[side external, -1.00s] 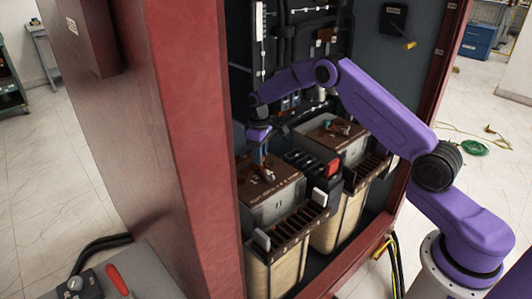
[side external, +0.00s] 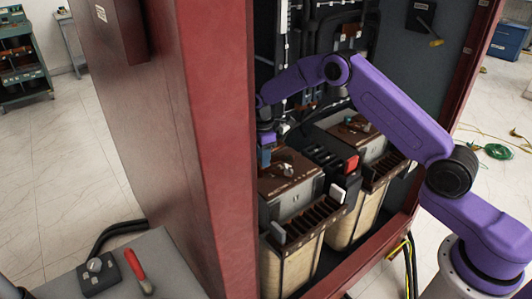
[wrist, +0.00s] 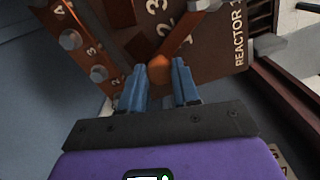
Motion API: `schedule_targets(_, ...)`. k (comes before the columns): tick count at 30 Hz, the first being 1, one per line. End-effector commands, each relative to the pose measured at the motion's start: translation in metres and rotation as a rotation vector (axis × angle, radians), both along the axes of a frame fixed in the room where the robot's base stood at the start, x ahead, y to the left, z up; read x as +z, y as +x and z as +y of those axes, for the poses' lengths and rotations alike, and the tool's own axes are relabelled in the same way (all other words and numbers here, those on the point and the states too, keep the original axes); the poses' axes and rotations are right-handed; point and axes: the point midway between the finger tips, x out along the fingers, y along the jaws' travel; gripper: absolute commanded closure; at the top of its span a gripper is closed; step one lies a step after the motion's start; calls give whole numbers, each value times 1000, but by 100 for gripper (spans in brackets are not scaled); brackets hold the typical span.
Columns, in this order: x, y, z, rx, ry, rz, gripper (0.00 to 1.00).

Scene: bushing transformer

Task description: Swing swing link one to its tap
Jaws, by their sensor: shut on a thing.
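In the wrist view my gripper (wrist: 159,88) has its blue fingers on either side of a round copper-orange knob (wrist: 160,68). A copper bar, seemingly swing link one (wrist: 178,36), runs from this knob up and right towards a bolt. The brown terminal board (wrist: 225,55) beneath reads "REACTOR 1" and carries white numbers. Bolted taps (wrist: 99,74) with numbers beside them lie to the left. In the side view my gripper (side external: 265,158) is at the left edge of the near reactor's brown top (side external: 293,180), partly hidden by the red cabinet post. Which tap the link faces I cannot tell.
The red cabinet post (side external: 225,150) stands close left of my gripper. A second reactor (side external: 350,135) stands behind and right, with a dark block with a red part (side external: 352,163) between. Cables (side external: 335,30) line the back wall. A grey bench (side external: 150,270) is in front.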

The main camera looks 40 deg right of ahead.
Motion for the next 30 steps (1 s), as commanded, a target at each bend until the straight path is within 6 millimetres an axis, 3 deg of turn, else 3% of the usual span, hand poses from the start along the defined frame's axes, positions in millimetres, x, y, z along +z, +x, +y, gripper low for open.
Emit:
schedule_targets(12, 1, -10, 16, 212, 1, -4, 100)
schedule_targets(30, 1, -13, 18, 250, 1, -1, 100)
